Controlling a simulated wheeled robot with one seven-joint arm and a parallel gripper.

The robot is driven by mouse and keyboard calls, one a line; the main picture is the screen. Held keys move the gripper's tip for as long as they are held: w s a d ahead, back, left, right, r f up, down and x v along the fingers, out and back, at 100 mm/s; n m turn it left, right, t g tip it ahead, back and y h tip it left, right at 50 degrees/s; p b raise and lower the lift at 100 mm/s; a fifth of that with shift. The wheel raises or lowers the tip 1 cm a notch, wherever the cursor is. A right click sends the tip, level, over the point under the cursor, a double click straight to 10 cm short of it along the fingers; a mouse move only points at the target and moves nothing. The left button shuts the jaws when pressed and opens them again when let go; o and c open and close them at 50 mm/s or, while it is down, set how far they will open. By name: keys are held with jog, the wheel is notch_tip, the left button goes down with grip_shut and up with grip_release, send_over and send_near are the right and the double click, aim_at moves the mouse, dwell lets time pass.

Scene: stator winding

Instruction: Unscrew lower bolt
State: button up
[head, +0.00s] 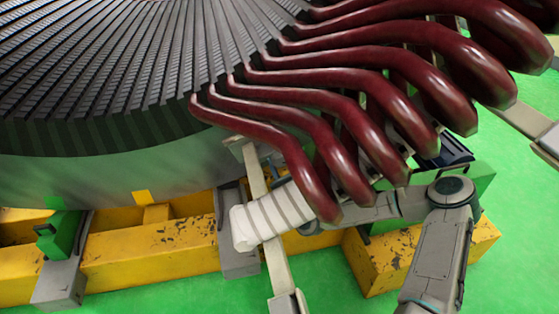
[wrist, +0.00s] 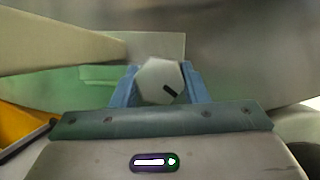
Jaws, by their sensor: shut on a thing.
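In the wrist view, the bolt shows as a pale grey hexagonal head (wrist: 160,82) with a short black mark near its lower right edge. My gripper (wrist: 160,88) has a blue finger on each side of the head and is shut on it. In the head view, my arm reaches in from the lower right under the dark red coil ends. My gripper and the bolt are hidden there behind the coils and the white wrapped piece.
Dark red coil ends (head: 345,100) overhang the work area beside the slotted stator core (head: 120,70). A white wrapped cylinder (head: 270,215) and a pale upright bar (head: 278,265) stand close to my arm. Yellow beams (head: 150,255) lie below on a green floor (head: 180,300).

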jog(key=n+g, duration=0.1)
jog(key=n, duration=0.2)
jog(key=n+g+y+p, duration=0.1)
jog(key=n, duration=0.1)
jog(key=shift+r+n+y+p, duration=0.15)
jog(key=shift+n+y+p, duration=0.15)
jog(key=shift+n, duration=0.1)
jog(key=shift+d+n+g+p, duration=0.1)
jog(key=shift+n+g+p, duration=0.7)
jog(key=shift+n, duration=0.8)
jog(key=o, duration=1)
jog(key=shift+c, duration=0.2)
jog(key=shift+s, duration=0.1)
jog(key=b+v, duration=0.1)
jog(key=v, duration=1.2)
jog(key=shift+s+d+f, duration=0.2)
jog(key=shift+s+d, duration=0.05)
jog(key=shift+d, duration=0.1)
